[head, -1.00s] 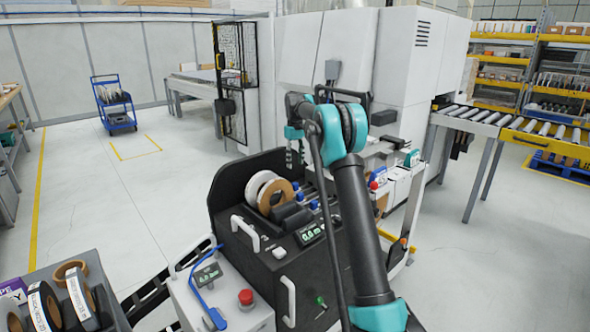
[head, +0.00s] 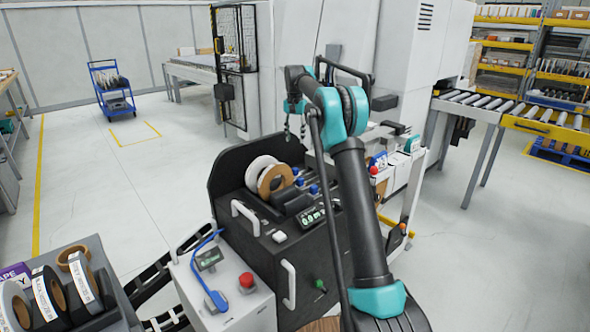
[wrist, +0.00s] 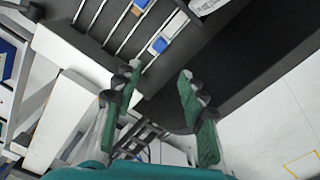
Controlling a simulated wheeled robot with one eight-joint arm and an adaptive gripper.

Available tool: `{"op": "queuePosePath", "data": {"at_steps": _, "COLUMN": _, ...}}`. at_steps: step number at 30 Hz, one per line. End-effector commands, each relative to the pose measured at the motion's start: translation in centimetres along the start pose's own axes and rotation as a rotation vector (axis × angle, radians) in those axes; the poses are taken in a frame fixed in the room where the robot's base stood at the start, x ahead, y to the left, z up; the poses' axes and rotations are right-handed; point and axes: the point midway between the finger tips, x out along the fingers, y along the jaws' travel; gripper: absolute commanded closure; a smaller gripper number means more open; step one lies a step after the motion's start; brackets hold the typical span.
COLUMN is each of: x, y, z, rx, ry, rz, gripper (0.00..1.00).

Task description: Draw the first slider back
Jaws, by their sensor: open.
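The sliders show as small blue knobs on the black banding unit (head: 226,172). In the head view a blue knob (head: 314,190) sits beside the white and brown tape rolls, with others close by. In the wrist view one blue knob (wrist: 158,45) sits on thin pale rails, and a second blue knob (wrist: 140,4) is cut by the top edge. I cannot tell which is the first slider. My gripper (wrist: 160,74) is open and empty, its teal fingers spread below the nearer knob in the picture, apart from it. In the head view my gripper (head: 295,128) hangs above the unit's back edge.
A white tape roll (head: 260,168) and a brown roll (head: 274,180) stand on the unit. A grey control box (head: 225,285) with a red button is in front. A tray of rolls (head: 120,315) is at lower left. Open floor lies left of the unit.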

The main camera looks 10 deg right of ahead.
Motion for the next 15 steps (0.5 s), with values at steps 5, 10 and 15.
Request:
{"op": "queuePosePath", "data": {"at_steps": 5, "x": -1.1, "y": 0.0, "z": 0.0, "rx": 0.318, "ry": 0.0, "rz": 0.0, "gripper": 0.59}}
{"op": "queuePosePath", "data": {"at_steps": 10, "x": -1.6, "y": 0.0, "z": 0.1, "rx": 0.475, "ry": 0.0, "rz": 0.0, "gripper": 0.59}}
{"op": "queuePosePath", "data": {"at_steps": 15, "x": -0.9, "y": 0.0, "z": 0.0, "rx": 0.505, "ry": 0.0, "rz": 0.0, "gripper": 0.59}}
